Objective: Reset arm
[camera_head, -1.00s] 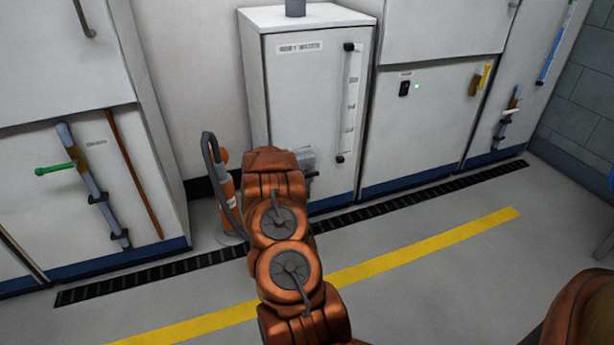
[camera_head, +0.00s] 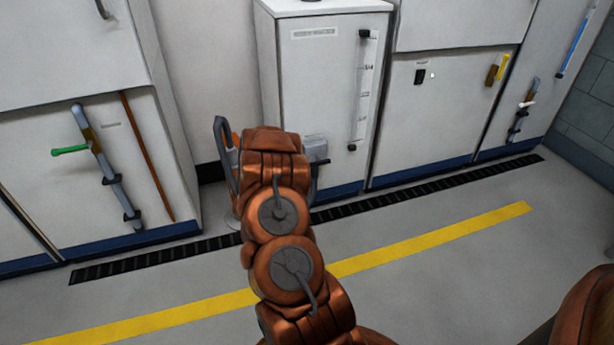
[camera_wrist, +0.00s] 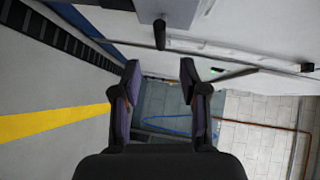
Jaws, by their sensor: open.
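My arm reaches forward from the bottom of the head view, its orange links in front of the cabinets. My gripper (camera_wrist: 160,82) shows in the wrist view with its two dark fingers spread apart and nothing between them. In the head view the gripper is mostly hidden behind the arm; a grey part shows just right of the arm's far end, in front of the white cabinet (camera_head: 318,95).
White cabinets with blue bases line the wall. A pipe with a green handle (camera_head: 70,150) is at left, a yellow handle (camera_head: 503,67) at right. A dark floor grate (camera_head: 400,193) and a yellow line (camera_head: 430,246) cross the open grey floor.

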